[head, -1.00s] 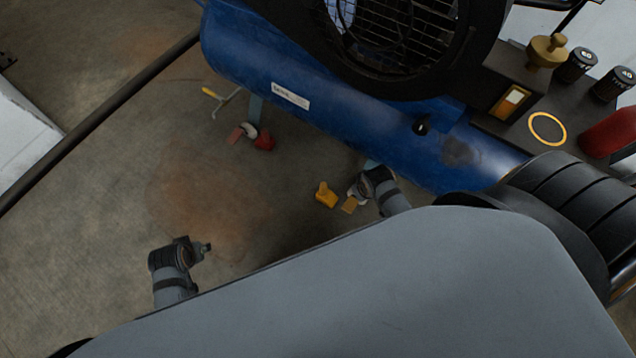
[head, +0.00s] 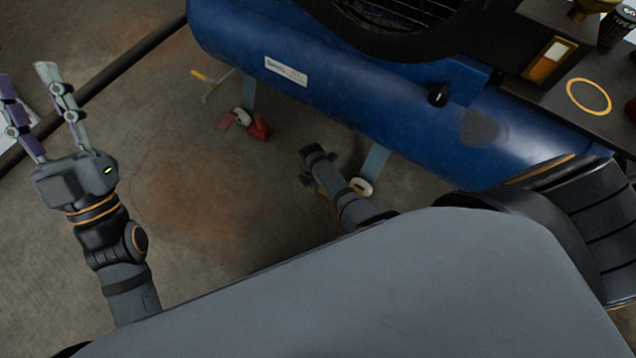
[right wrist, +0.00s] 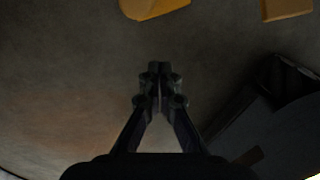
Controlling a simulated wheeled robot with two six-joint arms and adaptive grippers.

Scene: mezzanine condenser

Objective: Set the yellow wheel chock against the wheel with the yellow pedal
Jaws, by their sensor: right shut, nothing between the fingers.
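The yellow chock (right wrist: 152,8) is cut off by the top edge of the right wrist view. The yellow pedal (right wrist: 287,8) shows to its right, apart from it. In the head view my right wrist covers most of the chock and pedal. The pale wheel (head: 362,187) stands under the blue tank, just right of my right forearm. My right gripper (right wrist: 160,68) is shut and empty over bare floor, pointing down beside the chock; its fingers are mostly hidden in the head view. My left gripper (head: 28,105) is raised at the far left, open and empty.
The blue tank (head: 345,105) overhangs the wheels. Another wheel (head: 243,117) has a red pedal (head: 227,122) and a red chock (head: 260,127) beside it. A yellow-handled tool (head: 207,80) lies behind. A dark pipe (head: 125,68) crosses the left. The stained middle floor is clear.

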